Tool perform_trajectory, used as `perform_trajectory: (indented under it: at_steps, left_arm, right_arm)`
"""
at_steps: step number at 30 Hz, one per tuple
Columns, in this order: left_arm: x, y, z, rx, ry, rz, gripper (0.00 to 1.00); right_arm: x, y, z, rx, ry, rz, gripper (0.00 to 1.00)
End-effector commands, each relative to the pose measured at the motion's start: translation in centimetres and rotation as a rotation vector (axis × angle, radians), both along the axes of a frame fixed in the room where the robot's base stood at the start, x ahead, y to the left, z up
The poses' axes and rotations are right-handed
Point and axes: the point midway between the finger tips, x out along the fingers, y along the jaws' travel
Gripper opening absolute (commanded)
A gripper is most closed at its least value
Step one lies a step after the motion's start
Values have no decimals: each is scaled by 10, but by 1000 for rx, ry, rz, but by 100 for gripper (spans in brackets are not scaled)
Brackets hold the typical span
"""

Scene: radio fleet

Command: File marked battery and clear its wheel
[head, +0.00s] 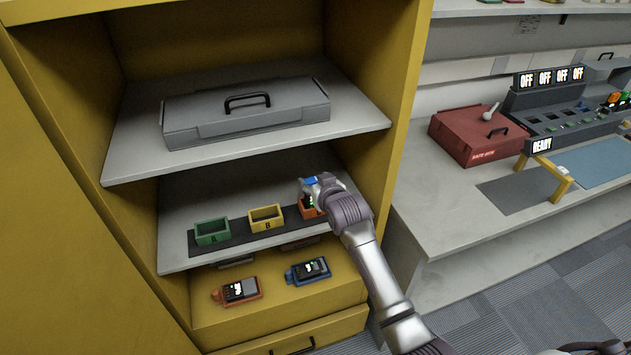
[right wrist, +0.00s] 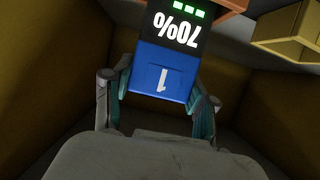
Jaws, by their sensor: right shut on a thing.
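My right gripper (head: 316,186) is shut on a battery (right wrist: 165,68) at the right end of the middle shelf. The battery has a blue end marked 1 and a black part with "70%" and green bars. In the head view it shows as a small blue patch. It is over or partly in the orange bin (head: 308,212); I cannot tell which. A green bin (head: 212,238) marked A and a yellow bin (head: 266,225) marked B stand left of it. The orange bin's letter is hidden. My left gripper is not in view. I cannot make out a wheel.
Two handheld devices, one orange (head: 220,296) and one blue (head: 294,276), lie below the bins. A grey case (head: 225,122) lies on the upper shelf (head: 135,150). The yellow cabinet wall (head: 387,120) is close on the right. A red case (head: 462,138) sits on the bench.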

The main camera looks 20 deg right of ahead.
Motion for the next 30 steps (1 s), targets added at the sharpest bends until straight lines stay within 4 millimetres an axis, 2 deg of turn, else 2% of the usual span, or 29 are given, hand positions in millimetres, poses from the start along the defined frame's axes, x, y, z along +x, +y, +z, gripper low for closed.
perform_trajectory:
  at_steps: [29, 30]
  left_arm:
    - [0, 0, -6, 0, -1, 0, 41]
    - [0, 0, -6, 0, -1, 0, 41]
  right_arm:
    - [0, 0, -14, 0, -1, 0, 17]
    - [0, 0, -14, 0, -1, 0, 60]
